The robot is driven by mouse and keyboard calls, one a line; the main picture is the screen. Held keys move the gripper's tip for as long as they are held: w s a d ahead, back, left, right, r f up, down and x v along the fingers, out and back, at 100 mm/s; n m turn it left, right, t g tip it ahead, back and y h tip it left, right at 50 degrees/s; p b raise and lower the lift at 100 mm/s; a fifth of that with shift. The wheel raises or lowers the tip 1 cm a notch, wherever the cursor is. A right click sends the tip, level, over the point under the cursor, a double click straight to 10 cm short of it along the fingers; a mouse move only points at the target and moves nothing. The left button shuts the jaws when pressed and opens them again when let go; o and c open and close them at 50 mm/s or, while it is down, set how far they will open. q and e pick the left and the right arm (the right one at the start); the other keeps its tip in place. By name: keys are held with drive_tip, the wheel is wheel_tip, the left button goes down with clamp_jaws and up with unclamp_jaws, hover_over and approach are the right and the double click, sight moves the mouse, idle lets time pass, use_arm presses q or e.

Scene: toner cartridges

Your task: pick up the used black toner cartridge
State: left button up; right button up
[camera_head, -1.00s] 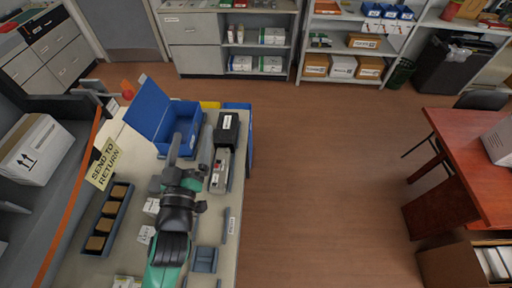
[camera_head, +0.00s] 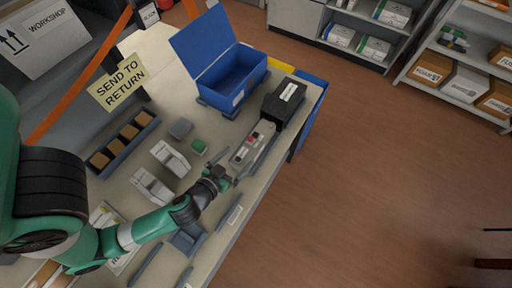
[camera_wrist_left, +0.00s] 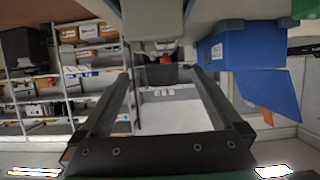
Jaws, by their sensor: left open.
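My left gripper (camera_head: 220,172) is open and empty, low over the bench. It is just left of a long grey unit with dark and red parts (camera_head: 252,146), with a gap that I cannot judge well. A black box with a white label (camera_head: 284,104) stands beyond that unit. I cannot tell for sure which of these is the used black toner cartridge. In the left wrist view the open jaws (camera_wrist_left: 161,72) have nothing clasped between them; a pale unit and a small red part show beyond the tips. My right gripper is not in view.
An open blue bin (camera_head: 231,81) stands at the back of the bench. The floor at right is clear.

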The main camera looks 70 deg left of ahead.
sight(255, 141)
use_arm(q)
drive_tip(key=x, duration=0.6)
drive_tip(key=shift+w+a+r+p, duration=0.1)
drive_tip(key=shift+r+p, duration=0.05)
drive_tip(key=shift+p, duration=0.2)
drive_tip(key=shift+x, duration=2.8)
clamp_jaws()
drive_tip(key=shift+d, duration=0.2)
